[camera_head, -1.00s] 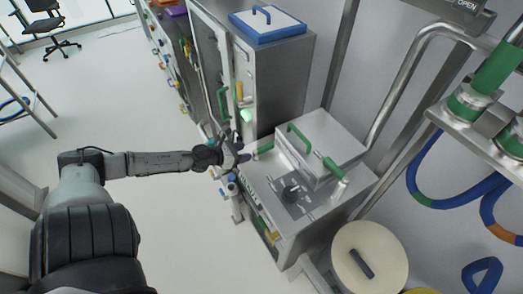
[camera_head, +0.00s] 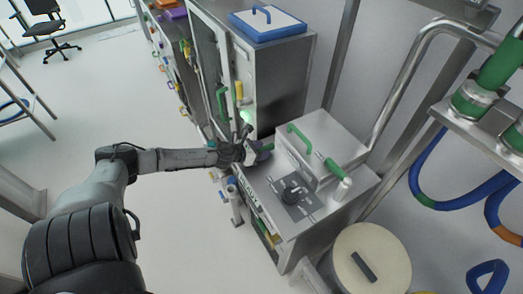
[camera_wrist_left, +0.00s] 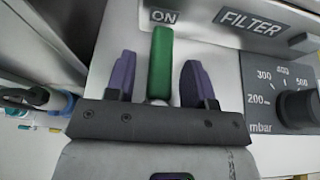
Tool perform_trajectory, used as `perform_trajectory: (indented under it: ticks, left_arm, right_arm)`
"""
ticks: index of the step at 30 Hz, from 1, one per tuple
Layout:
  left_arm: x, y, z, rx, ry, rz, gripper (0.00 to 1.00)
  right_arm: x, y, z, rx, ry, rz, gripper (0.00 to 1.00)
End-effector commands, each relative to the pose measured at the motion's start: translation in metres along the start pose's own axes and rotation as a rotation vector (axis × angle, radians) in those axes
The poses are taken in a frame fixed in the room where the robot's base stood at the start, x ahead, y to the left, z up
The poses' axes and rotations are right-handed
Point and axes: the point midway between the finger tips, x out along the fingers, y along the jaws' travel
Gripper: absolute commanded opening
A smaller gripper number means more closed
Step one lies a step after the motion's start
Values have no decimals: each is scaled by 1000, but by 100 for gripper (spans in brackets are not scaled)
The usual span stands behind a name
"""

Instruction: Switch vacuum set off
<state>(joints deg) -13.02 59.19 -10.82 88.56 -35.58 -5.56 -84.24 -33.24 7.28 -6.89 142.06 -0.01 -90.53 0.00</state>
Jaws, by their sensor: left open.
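The vacuum set is a steel box unit with a flat top (camera_head: 265,190). Its green switch handle (camera_wrist_left: 160,62) stands upright in the left wrist view, just below an "ON" label (camera_wrist_left: 165,16). My left gripper (camera_head: 262,153) is at the unit's far left corner, open, with its purple fingers on either side of the green handle. A gap shows on both sides of the handle, so the fingers do not look closed on it. In the head view the gripper hides most of this handle. My right gripper is in neither view.
A black pressure knob (camera_wrist_left: 300,108) marked in mbar sits right of the switch. A steel lid with a green handle (camera_head: 300,140) rises beside the gripper. A tall steel cabinet (camera_head: 278,85) stands behind. A round cream lid (camera_head: 350,255) is at the front right.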

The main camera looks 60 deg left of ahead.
Motion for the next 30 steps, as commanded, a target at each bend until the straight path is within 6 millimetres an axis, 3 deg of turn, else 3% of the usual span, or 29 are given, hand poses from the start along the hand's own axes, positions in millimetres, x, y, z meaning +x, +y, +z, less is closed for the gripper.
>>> perform_trajectory:
  ticks: [9,24,30]
  left_arm:
    - [1,0,0,0,0,-1,49]
    - [1,0,0,0,0,-1,1]
    - [1,0,0,0,0,-1,0]
  right_arm:
    - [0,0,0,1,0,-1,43]
    - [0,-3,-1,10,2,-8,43]
    - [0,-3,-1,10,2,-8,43]
